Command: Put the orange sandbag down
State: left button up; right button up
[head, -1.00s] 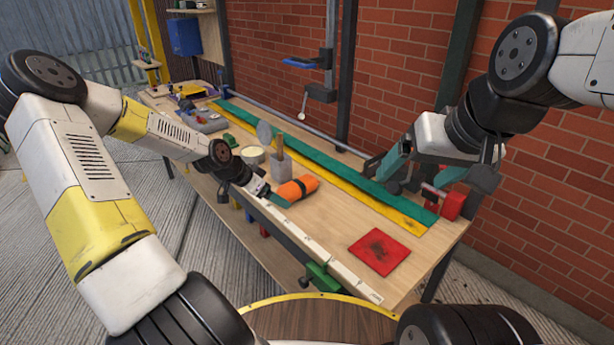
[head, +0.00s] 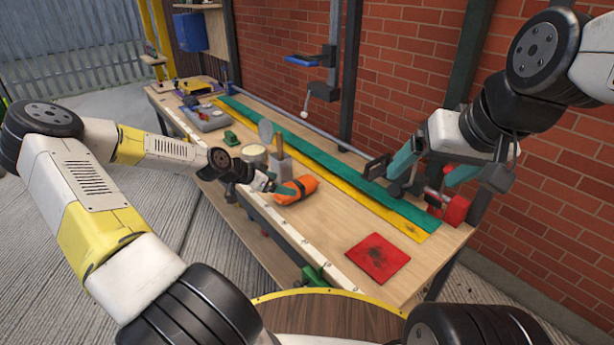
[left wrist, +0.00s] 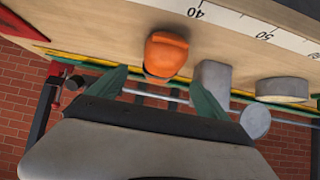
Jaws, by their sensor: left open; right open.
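The orange sandbag (head: 299,189), with a dark band, lies on the wooden workbench (head: 318,237) near its front edge. In the left wrist view the sandbag (left wrist: 166,54) lies just ahead of the gap between my spread fingers. My left gripper (head: 281,187) is open at the sandbag's left side, one teal finger overlapping it in the head view; I cannot tell if they touch. The left gripper's two fingers also show in the left wrist view (left wrist: 158,82). My right gripper (head: 424,184) is open and empty over the bench's right end.
A grey block-like holder (head: 279,166) and a round tin (head: 254,154) stand close behind-left of the sandbag. A red mat (head: 378,258) lies at the right front. Green (head: 340,168) and yellow (head: 350,192) strips run along the back. Bare wood lies between sandbag and red mat.

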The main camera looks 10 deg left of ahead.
aim_at(294, 184)
pick_arm(q)
jog(key=shift+w+d+f, duration=0.25)
jog(key=shift+w+d, duration=0.25)
jog(key=x, duration=0.7)
jog(key=shift+w+r, duration=0.1)
jog(key=shift+w, duration=0.05)
jog(key=c, duration=1.9)
jog(key=shift+r, duration=0.15)
grip_shut()
jog(key=shift+r, duration=0.15)
